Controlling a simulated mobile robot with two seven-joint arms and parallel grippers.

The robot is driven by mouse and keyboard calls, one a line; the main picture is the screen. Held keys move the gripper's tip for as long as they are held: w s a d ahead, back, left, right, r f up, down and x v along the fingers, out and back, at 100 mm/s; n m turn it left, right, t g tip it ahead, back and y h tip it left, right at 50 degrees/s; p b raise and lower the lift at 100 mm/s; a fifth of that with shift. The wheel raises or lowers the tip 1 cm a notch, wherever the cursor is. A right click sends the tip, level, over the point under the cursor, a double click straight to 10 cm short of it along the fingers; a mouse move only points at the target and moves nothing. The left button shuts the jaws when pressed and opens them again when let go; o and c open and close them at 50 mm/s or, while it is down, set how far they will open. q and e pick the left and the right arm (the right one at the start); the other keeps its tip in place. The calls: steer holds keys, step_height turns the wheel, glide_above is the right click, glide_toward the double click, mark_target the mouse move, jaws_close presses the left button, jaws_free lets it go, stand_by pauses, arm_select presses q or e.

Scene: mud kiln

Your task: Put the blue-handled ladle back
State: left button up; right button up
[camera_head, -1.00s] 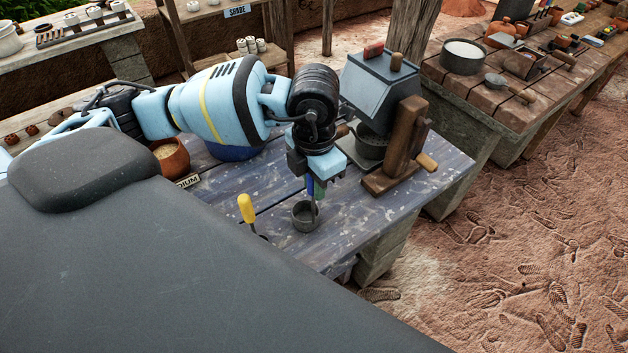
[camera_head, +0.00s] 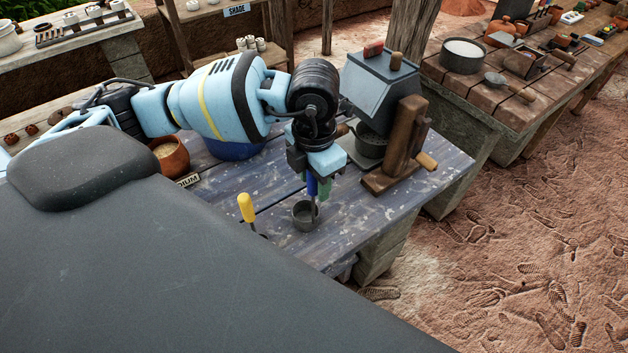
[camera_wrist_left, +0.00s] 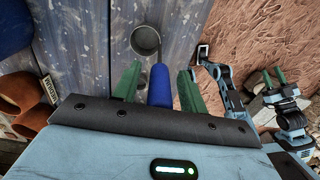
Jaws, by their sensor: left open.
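The blue-handled ladle (camera_head: 311,187) stands upright near the front edge of the blue-grey table, its round metal cup (camera_head: 303,216) at the bottom. Its cup appears to rest on the boards. My left gripper (camera_head: 312,188) is above the cup, pointing down, with its green fingers open on either side of the blue handle. In the left wrist view the blue handle (camera_wrist_left: 160,88) lies between the fingers, with a visible gap on each side. The cup (camera_wrist_left: 146,40) shows beyond it. My right gripper (camera_wrist_left: 274,78) is at the right of the wrist view, empty, its fingers apart.
A yellow-handled tool (camera_head: 247,208) stands left of the ladle, its lower part hidden. A grey machine on a wooden stand (camera_head: 397,150) is close to the right of my gripper. A clay pot (camera_head: 171,157) and blue bowl (camera_head: 233,149) are at the back left.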

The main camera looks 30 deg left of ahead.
arm_select(q)
step_height(320, 180, up, 11)
steer(key=shift+r, duration=0.2)
stand_by(0.4)
